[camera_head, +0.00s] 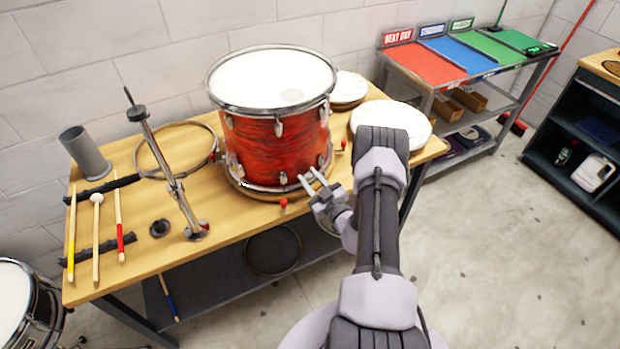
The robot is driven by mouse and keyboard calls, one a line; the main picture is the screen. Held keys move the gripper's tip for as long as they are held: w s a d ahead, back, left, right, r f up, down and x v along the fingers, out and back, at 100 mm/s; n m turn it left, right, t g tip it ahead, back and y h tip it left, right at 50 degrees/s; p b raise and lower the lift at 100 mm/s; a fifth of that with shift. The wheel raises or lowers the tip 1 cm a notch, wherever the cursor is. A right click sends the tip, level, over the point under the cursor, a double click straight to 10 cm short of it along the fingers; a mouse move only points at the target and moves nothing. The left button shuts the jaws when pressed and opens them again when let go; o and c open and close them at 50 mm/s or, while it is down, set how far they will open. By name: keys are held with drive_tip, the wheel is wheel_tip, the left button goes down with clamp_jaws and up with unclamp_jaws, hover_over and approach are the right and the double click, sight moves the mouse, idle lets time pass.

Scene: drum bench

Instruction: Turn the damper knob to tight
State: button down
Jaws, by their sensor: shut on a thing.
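A red drum (275,140) with a white head and chrome hoops stands upright on the bench. My gripper (307,177) reaches in from the right, with its fingertips at the lower front right of the drum, by the bottom hoop. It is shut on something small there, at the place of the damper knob. The knob itself is hidden or too small to make out, so its setting cannot be read. A small red-tipped knob (283,203) shows at the bench edge below the drum, and another (343,145) shows right of it. Both are apart from the fingertips.
The wooden bench (235,220) also holds a bare hoop (172,150), a metal stand (165,160), a grey cup (84,152), and drumsticks and mallets at left. A white round pad (405,120) lies right of the drum, partly behind my arm. Coloured shelves (470,55) stand at back right.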

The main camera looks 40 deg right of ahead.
drive_tip(key=c, duration=1.1)
unclamp_jaws()
drive_tip(key=shift+o, duration=0.2)
drive_tip(key=shift+s, duration=0.1)
drive_tip(key=s+a+p, duration=0.2)
drive_tip(key=s, duration=1.5)
drive_tip(key=shift+a, duration=0.35)
